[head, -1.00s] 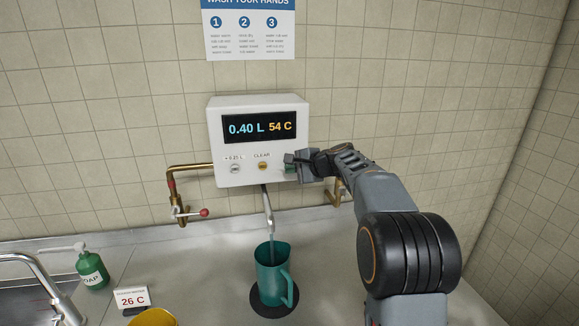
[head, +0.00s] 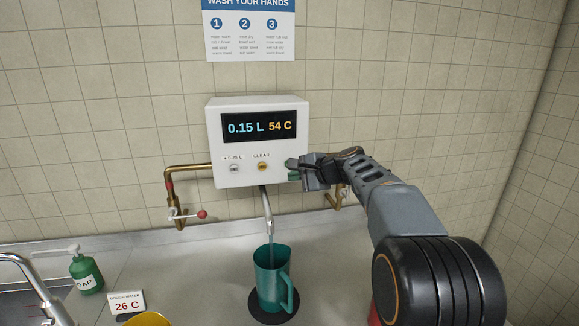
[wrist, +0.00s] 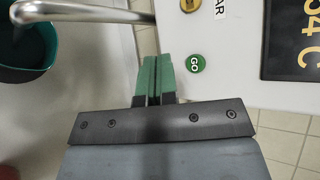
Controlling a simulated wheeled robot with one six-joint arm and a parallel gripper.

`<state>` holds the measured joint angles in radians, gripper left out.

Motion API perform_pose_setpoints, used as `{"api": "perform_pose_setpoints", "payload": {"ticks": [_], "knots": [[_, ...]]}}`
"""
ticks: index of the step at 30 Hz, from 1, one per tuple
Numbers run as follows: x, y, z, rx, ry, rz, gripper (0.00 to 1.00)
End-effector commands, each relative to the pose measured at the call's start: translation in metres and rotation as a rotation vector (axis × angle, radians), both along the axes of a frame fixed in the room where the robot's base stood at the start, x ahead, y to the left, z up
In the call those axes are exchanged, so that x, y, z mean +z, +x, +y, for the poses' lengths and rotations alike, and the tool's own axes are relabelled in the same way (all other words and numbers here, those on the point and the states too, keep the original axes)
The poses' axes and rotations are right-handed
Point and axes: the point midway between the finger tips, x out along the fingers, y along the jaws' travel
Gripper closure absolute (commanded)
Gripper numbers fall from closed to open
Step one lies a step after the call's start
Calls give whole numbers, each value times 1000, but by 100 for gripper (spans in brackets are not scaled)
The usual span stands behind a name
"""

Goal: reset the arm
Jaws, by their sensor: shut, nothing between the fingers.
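My gripper (head: 291,168) is shut and empty, at the lower right of the white water dispenser (head: 216,120) in the head view. In the wrist view its green fingertips (wrist: 153,75) are together, to the left of the green GO button (wrist: 195,63) and apart from it in the picture. The dispenser's display (head: 265,126) reads 0.15 L and 54 C. A teal jug (head: 268,285) stands under the metal spout (head: 267,208), and a stream of water seems to run into it. My arm reaches in from the right.
Brass pipes with a red-handled valve (head: 203,214) flank the dispenser. On the counter (head: 200,265) are a green soap bottle (head: 86,274), a sign reading 26 C (head: 127,304), a yellow container (head: 147,319) and a sink tap (head: 38,285).

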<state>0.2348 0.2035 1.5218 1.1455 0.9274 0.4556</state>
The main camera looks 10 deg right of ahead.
Motion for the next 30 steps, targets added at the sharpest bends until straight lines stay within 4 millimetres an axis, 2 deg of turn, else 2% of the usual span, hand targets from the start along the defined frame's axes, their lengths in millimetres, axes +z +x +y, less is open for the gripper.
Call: {"api": "perform_pose_setpoints", "payload": {"ticks": [8, 10, 14, 17, 21, 24, 27, 30], "knots": [[0, 0, 0, 4, -6, -5, 100], [-3, 0, -1, 22, -52, -20, 100], [-48, -15, -7, 83, -207, 32, 100], [-86, -55, -9, 191, -413, 86, 100], [-125, -140, -6, 418, -749, 129, 100], [-144, -198, -7, 577, -958, 137, 100], [-157, -244, -10, 698, -1122, 130, 100], [-165, -277, -12, 772, -1233, 115, 100]]}}
